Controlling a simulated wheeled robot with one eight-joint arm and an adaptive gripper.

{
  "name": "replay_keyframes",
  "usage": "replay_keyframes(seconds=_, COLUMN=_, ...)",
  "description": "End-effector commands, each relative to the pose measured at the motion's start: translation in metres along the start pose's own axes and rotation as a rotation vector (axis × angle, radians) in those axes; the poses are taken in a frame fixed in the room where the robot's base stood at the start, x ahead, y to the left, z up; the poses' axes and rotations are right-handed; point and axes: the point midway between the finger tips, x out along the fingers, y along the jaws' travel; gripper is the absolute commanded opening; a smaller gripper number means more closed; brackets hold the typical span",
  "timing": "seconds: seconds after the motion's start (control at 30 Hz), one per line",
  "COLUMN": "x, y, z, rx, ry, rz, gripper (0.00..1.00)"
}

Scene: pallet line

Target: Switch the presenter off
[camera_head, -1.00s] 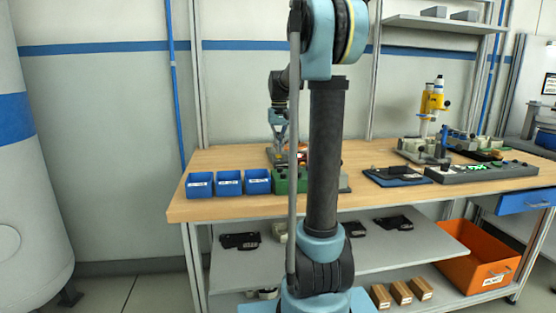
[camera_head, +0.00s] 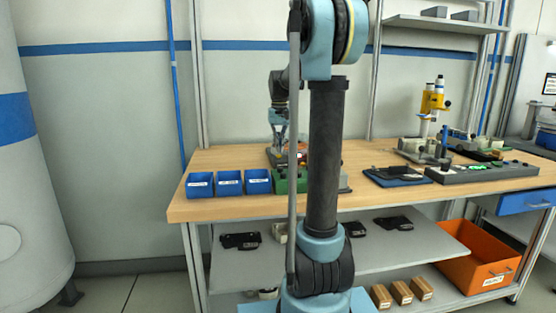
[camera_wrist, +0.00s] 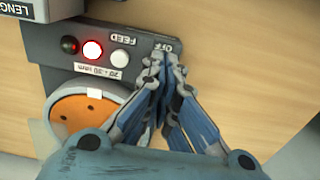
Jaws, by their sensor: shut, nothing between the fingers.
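The presenter is a dark grey unit with a control panel (camera_wrist: 82,33), seen upside down in the wrist view. The panel carries a dark red lamp (camera_wrist: 69,45), a brightly lit white button with a red glow (camera_wrist: 93,50) and a plain pale button (camera_wrist: 119,57). FEED and OFF labels show above them. My gripper (camera_wrist: 165,62) is shut and empty, with its fingertips over the panel's right end by the OFF label. The fingers hide what lies under them; I cannot tell whether they touch it.
An orange disc (camera_wrist: 84,112) sits beside the panel in the wrist view. In the head view, blue bins (camera_head: 229,183) stand left on the wooden bench (camera_head: 215,208). A yellow press (camera_head: 433,102) and a grey button console (camera_head: 480,172) stand right.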

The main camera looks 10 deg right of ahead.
Motion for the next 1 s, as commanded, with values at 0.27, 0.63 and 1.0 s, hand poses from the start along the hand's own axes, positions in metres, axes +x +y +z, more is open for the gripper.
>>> replay_keyframes(seconds=0.27, x=0.001, y=0.0, z=0.0, rx=0.0, ry=0.0, rz=0.0, gripper=0.0)
replay_keyframes(seconds=0.63, x=0.006, y=0.001, z=0.0, rx=0.001, ry=0.0, rz=0.0, gripper=0.0)
replay_keyframes(seconds=1.0, x=0.01, y=0.001, z=0.0, rx=0.001, ry=0.0, rz=0.0, gripper=0.0)
